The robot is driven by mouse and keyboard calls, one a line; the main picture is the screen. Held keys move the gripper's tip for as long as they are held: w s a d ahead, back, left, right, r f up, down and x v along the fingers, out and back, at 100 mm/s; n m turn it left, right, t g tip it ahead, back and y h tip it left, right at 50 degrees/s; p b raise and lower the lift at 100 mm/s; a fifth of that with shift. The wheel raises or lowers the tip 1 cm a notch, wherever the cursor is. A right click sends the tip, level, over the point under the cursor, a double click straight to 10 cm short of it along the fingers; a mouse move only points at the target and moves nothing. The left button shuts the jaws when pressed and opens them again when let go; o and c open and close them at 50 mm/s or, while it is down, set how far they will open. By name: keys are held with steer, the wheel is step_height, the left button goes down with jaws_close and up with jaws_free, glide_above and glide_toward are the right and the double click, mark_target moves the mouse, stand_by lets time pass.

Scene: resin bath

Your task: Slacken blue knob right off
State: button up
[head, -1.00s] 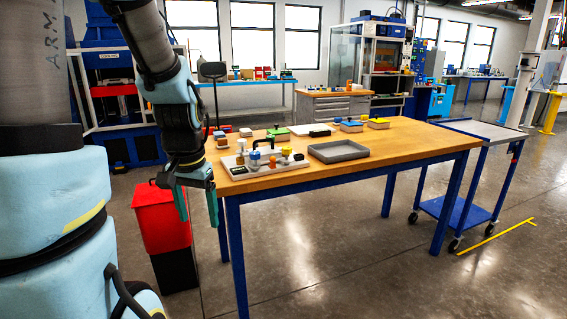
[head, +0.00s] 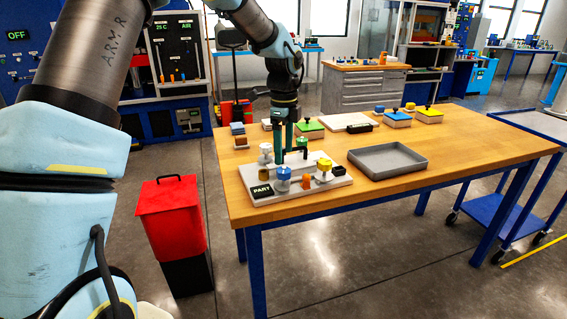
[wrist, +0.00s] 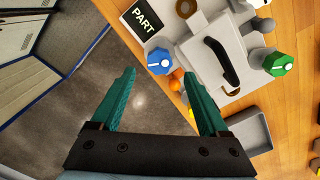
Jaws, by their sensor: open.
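The blue knob (head: 283,173) sits on a pale post at the near edge of a light fixture plate (head: 330,185) on the wooden table. I see no contact with the knob. A green knob (wrist: 277,63) and a yellow knob (head: 324,163) are on the fixture too.
A white knob (head: 265,148), an orange piece (head: 307,181) and a PART label (head: 262,190) crowd the blue knob. A grey tray (head: 388,160) lies to the right. Coloured-lid boxes stand behind. A red bin (head: 171,215) stands on the floor left of the table.

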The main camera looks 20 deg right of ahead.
mark_target(284, 170)
steer(key=shift+f+p, duration=0.5)
steer(key=shift+f, duration=2.25)
steer(key=shift+c, duration=0.3)
jaws_close()
